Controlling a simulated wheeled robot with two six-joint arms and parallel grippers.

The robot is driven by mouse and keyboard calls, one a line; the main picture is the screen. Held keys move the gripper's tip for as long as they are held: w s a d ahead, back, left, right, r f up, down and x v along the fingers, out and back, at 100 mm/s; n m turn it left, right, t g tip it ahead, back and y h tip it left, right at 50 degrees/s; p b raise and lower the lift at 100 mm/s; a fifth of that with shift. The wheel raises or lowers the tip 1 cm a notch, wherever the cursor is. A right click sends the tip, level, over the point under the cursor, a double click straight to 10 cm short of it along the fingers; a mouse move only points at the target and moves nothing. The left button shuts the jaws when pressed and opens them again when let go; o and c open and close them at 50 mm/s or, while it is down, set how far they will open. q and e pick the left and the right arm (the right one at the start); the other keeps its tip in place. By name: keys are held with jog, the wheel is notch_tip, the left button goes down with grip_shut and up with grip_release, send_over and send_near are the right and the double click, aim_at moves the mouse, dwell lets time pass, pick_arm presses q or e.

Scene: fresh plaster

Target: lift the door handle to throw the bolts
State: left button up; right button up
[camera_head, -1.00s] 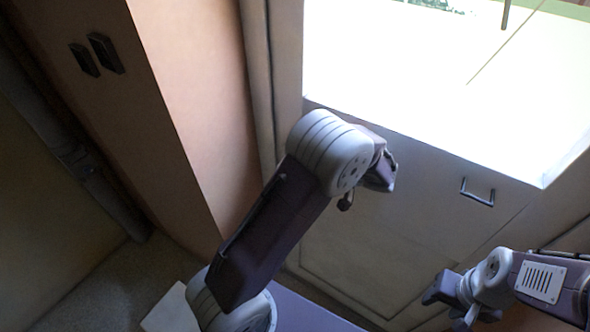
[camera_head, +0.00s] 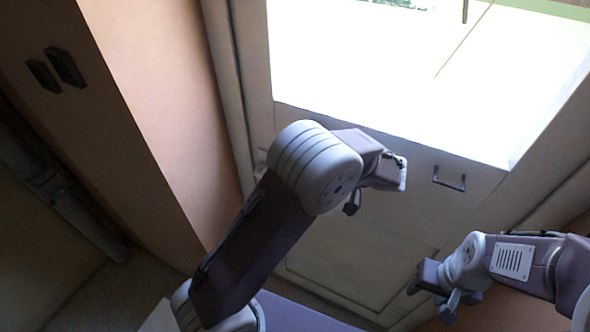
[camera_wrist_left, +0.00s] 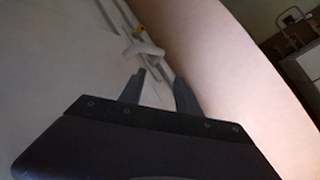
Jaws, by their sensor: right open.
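A pale lever handle (camera_wrist_left: 143,50) shows in the left wrist view, on the pale door beside its edge strip, with a small yellow spot (camera_wrist_left: 139,32) just above it. My left gripper (camera_wrist_left: 158,88) is open, its two dark fingers apart and pointing towards the lever. The lever appears just beyond the fingertips; I cannot tell whether they touch it. The door (camera_head: 340,235) has a bright window above. My right gripper (camera_head: 438,292) is open at the lower right, away from the lever.
A dark pull handle (camera_head: 449,180) is on the door below the window. A dark pipe (camera_head: 65,195) runs along the far left.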

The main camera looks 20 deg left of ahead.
pick_arm(q)
jog(key=f+p+v, duration=0.1)
jog(key=p+v, duration=0.1)
jog(key=v, duration=0.5)
jog(key=shift+d, duration=0.35)
jog(key=shift+f, duration=0.1)
jog(key=shift+a, duration=0.1)
dwell(0.3)
